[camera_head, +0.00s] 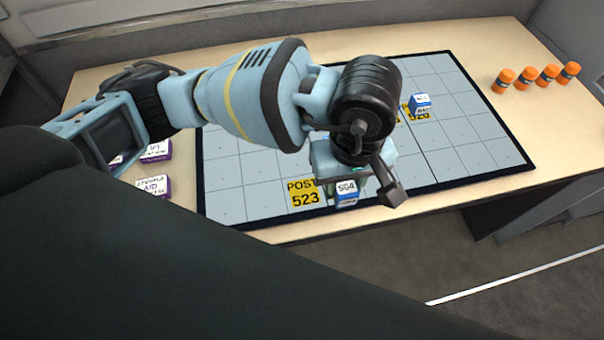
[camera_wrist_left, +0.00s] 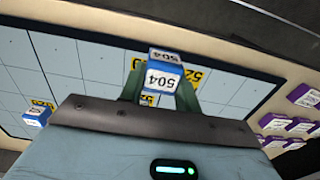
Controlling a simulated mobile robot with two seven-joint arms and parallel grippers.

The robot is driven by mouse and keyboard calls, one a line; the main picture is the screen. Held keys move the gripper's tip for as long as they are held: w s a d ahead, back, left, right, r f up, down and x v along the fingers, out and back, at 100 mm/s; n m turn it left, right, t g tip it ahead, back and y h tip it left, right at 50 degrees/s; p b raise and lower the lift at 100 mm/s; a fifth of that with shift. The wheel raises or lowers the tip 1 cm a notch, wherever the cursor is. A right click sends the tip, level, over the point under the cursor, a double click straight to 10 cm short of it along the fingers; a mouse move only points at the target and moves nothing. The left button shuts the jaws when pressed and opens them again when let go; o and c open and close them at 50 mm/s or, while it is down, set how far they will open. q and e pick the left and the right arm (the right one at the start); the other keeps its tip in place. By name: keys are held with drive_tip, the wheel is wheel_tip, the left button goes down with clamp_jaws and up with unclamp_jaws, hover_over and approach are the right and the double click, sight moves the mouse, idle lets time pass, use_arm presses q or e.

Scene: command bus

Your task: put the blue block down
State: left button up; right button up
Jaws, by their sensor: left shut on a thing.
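A small blue block with white labels (camera_head: 347,192) is between the fingers of my left gripper (camera_head: 345,184), near the front edge of the gridded board (camera_head: 235,208). In the left wrist view the block (camera_wrist_left: 162,76) reads 504, with the gripper's green fingers (camera_wrist_left: 160,98) on both sides of it. I cannot tell whether it touches the board. A yellow tile marked POST 523 (camera_head: 304,194) lies just left of the block in the head view. My right gripper is not in view.
A second blue and white block (camera_head: 420,103) stands by a yellow tile (camera_head: 418,114) at the board's right part. Several orange cylinders (camera_head: 525,79) stand at the table's right. Purple boxes (camera_head: 153,187) lie left of the board. Many board cells are bare.

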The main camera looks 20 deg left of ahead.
use_arm(q)
hover_over(303, 188)
drive_tip(key=shift+d+f+p, duration=0.2)
drive_tip(key=shift+f+p, duration=0.15)
drive_tip(key=shift+p, duration=0.1)
drive_tip(key=shift+a+f, duration=0.25)
drive_tip(key=shift+f, duration=1.5)
drive_tip(key=shift+f, duration=0.2)
drive_tip(key=o, duration=1)
drive_tip(key=shift+c, duration=0.2)
wheel_tip(303, 188, up, 12)
drive_tip(key=shift+r+p, duration=0.2)
drive_tip(key=shift+p, duration=0.1)
